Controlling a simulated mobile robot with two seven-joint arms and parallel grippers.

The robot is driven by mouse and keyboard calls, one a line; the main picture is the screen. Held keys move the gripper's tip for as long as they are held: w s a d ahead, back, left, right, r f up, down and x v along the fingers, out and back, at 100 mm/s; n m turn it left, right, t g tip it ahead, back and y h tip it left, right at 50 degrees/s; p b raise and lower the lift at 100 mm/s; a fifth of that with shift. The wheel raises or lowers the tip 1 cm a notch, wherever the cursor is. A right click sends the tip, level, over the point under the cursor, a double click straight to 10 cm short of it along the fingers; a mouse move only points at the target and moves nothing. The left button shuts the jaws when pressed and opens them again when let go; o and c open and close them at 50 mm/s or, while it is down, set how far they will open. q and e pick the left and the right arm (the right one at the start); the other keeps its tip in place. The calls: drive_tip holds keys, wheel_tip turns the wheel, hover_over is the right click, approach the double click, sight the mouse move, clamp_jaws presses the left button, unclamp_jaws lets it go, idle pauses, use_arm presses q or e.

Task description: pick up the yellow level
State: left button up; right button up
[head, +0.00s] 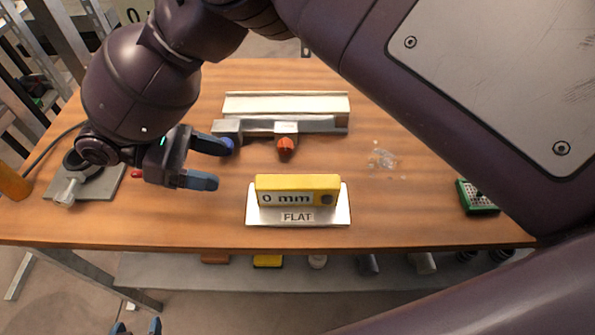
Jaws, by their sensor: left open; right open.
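The yellow level (298,183) is a yellow block with a "0 mm" label and a dark round spot at its right end. It stands on a white plate (339,213) marked "FLAT" near the front middle of the wooden table. My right gripper (224,164) is left of the level and a little farther back, apart from it. Its blue-tipped fingers are open, point right and hold nothing. My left gripper (139,328) shows only as blue fingertips at the bottom edge, below the table's front edge, open and empty.
A metal rail fixture (325,124) with a red knob (285,147) and a blue knob lies behind the level. Clear bits (381,158) and a green box (475,196) are to the right. A grey plate (103,186) is at left. My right arm covers much of the right side.

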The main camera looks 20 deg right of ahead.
sight(272, 181)
drive_tip(key=x, duration=0.5)
drive_tip(key=shift+s+d, duration=0.25)
drive_tip(key=shift+s, duration=0.2)
drive_tip(key=x, duration=0.4)
drive_tip(key=shift+s+f, duration=0.1)
drive_tip(key=shift+s+d+f, duration=0.1)
drive_tip(key=shift+d, duration=0.2)
drive_tip(key=c, duration=0.9)
drive_tip(key=shift+c, duration=0.9)
use_arm(q)
drive_tip(key=shift+s+a, duration=0.15)
drive_tip(key=shift+s, duration=0.4)
